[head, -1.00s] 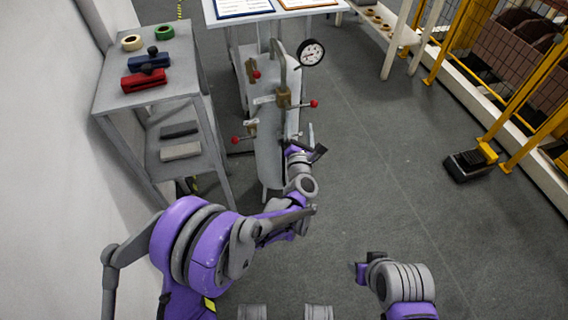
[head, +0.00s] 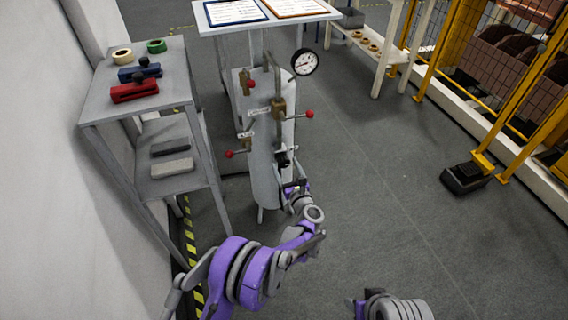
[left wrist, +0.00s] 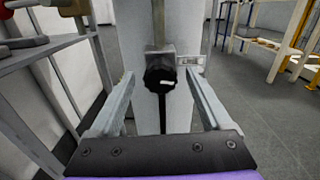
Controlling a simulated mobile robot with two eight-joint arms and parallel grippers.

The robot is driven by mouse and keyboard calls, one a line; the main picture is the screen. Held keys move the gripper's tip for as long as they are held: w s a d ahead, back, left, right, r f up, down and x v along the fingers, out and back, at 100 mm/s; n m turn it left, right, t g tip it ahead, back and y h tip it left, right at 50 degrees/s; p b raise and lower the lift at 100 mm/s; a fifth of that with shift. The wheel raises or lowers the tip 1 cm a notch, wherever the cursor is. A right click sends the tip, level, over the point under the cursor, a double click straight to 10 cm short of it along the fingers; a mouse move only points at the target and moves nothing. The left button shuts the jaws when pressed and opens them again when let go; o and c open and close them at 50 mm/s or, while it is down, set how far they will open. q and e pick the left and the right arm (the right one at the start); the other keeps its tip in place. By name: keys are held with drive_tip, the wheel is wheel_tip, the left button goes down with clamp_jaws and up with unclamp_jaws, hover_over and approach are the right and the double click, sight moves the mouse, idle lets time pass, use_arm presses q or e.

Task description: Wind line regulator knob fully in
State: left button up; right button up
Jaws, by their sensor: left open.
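The regulator knob (head: 283,158) is a black, ribbed knob with a white mark, on the front of a pale grey upright panel (head: 265,180). In the left wrist view the knob (left wrist: 160,80) sits near the middle, on a grey metal block with a small label beside it. My left gripper (head: 297,187) is at the panel's lower part, just below the knob. In the left wrist view its two fingers (left wrist: 160,100) are spread wide, one on each side of the knob, with gaps on both sides. My right gripper is out of view; only part of the right arm shows.
Red-tipped valve levers (head: 309,114) and a pressure gauge (head: 305,62) stick out from the panel above the knob. A grey shelf (head: 98,106) with tape rolls and blocks stands close on the left. The floor to the right is clear up to a black pedal (head: 465,178).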

use_arm(q)
drive_tip(key=shift+x, duration=1.1)
clamp_jaws()
drive_tip(key=shift+m, duration=0.3)
